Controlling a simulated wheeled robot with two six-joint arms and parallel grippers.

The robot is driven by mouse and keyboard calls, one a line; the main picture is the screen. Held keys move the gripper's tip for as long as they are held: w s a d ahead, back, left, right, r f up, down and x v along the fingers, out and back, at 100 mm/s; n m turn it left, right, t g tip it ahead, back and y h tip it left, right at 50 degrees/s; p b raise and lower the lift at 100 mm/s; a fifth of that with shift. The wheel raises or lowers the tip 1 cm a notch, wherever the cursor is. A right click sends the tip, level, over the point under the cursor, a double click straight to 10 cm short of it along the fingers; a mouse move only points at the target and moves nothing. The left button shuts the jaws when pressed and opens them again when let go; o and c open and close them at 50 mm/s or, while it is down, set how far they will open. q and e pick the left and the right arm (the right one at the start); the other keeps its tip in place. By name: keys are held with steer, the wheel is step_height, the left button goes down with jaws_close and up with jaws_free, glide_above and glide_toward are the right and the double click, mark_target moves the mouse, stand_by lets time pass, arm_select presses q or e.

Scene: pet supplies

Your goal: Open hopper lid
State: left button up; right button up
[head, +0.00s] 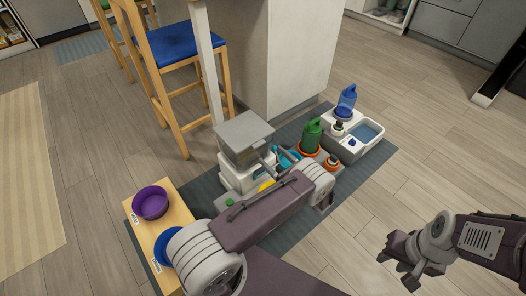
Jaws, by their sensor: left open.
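The feeder's grey, see-through hopper (242,148) stands upright on a white base (236,174) in the middle of the head view. Its flat grey lid (243,129) lies level on top and looks closed. My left arm reaches up from the bottom and bends back towards the hopper. My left gripper (267,157) is open, at the hopper's right side and below the lid. It is small and partly hidden, so I cannot tell whether it touches the hopper. My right gripper (394,265) hangs at the lower right, well away from the feeder; its jaw gap is unclear.
A wooden stand with a purple bowl (150,202) and a blue bowl (167,248) is at left. A green bottle (312,135) and a white water basin (372,146) with a blue bottle (347,97) stand right. A stool (178,54) and cabinet are behind. Floor at right is clear.

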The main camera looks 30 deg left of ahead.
mark_target(260, 145)
arm_select(q)
steer(key=b+x, duration=0.2)
steer(key=x, duration=0.4)
steer(key=shift+a, duration=0.25)
jaws_close()
